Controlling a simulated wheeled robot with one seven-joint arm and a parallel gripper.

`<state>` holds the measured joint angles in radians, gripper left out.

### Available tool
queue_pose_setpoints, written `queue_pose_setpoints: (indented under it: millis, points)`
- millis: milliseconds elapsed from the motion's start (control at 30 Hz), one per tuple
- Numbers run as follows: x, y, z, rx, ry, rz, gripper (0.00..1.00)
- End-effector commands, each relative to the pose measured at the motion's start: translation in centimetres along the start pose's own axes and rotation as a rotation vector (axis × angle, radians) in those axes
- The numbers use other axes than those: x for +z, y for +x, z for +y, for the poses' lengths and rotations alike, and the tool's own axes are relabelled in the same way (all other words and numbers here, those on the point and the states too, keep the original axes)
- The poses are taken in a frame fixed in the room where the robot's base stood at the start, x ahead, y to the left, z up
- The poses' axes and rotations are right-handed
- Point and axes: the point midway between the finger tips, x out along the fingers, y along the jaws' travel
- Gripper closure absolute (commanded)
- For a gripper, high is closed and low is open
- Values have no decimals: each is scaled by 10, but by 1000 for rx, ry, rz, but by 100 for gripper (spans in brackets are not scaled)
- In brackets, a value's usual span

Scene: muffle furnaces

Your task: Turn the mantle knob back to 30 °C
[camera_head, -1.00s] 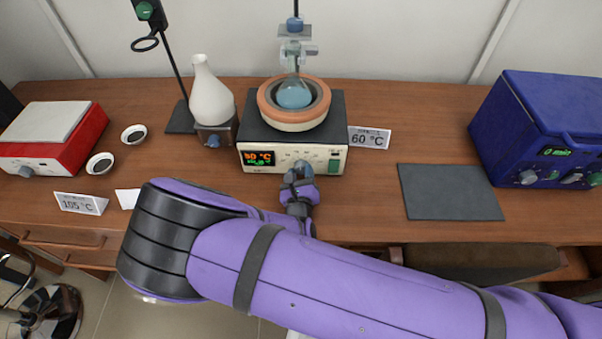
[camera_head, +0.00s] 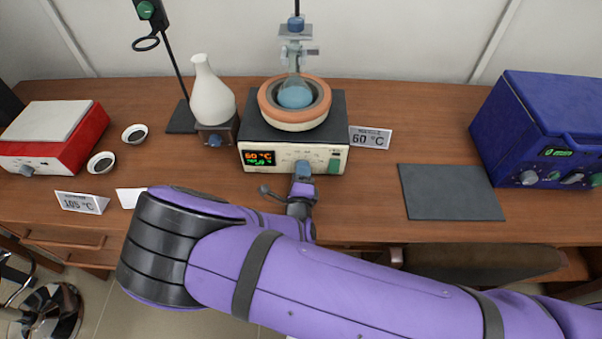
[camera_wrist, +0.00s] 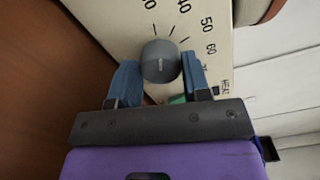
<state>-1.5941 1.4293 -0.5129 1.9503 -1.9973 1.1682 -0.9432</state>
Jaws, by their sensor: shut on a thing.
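The heating mantle's cream control box (camera_head: 330,160) stands at the middle of the bench, with a lit orange and green display (camera_head: 260,157) that seems to read 60 °C on top. Its round grey knob (camera_wrist: 160,62) sits between my two blue fingers in the wrist view, with scale numbers such as 40, 50 and 60 printed around it. In the head view the knob (camera_head: 303,167) shows just above my gripper (camera_head: 302,180). My gripper (camera_wrist: 160,78) is shut on the knob. The knob's pointer and exact setting are hard to read.
A round-bottom flask with blue liquid (camera_head: 295,96) sits in the mantle bowl. A 60 °C card (camera_head: 370,138) stands right of it, a white flask (camera_head: 211,98) left. A red hotplate (camera_head: 60,140) and blue furnace (camera_head: 540,130) flank the bench; a dark mat (camera_head: 450,192) lies bare.

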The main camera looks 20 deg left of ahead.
Motion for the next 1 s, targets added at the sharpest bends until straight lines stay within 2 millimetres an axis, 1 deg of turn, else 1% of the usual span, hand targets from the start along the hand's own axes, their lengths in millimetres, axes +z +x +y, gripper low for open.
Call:
queue_pose_setpoints:
  millis: [200, 400, 933, 967, 1000]
  points:
    - [0, -1, 1, 2, -117, -1, 80]
    - [0, -1, 1, 2, -176, -1, 80]
    - [0, -1, 2, 3, -197, -2, 80]
    - [0, -1, 2, 3, -197, -2, 52]
    - [0, -1, 2, 3, -197, -2, 42]
